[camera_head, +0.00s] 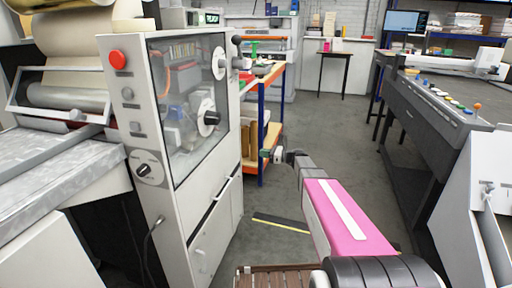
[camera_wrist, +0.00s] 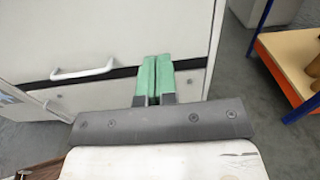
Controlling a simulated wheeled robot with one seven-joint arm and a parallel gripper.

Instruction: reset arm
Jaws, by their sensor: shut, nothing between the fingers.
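My gripper (camera_wrist: 153,78) shows in the wrist view with its two green fingers side by side, shut and empty. In the head view my gripper (camera_head: 266,154) is small, at the far end of my pink and white arm, near the blue-legged shelf unit. In the wrist view the fingers stand in front of a white cabinet panel (camera_wrist: 120,25) with a white handle (camera_wrist: 84,71). I cannot tell the gap between the fingers and the panel.
A tall grey machine (camera_head: 160,165) with a red button (camera_head: 117,59) stands at left. The shelf unit (camera_head: 261,130) is behind it. A long dark machine table (camera_head: 425,120) runs along the right. Grey floor (camera_head: 335,140) lies open between them, with a small black table (camera_head: 345,55) beyond.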

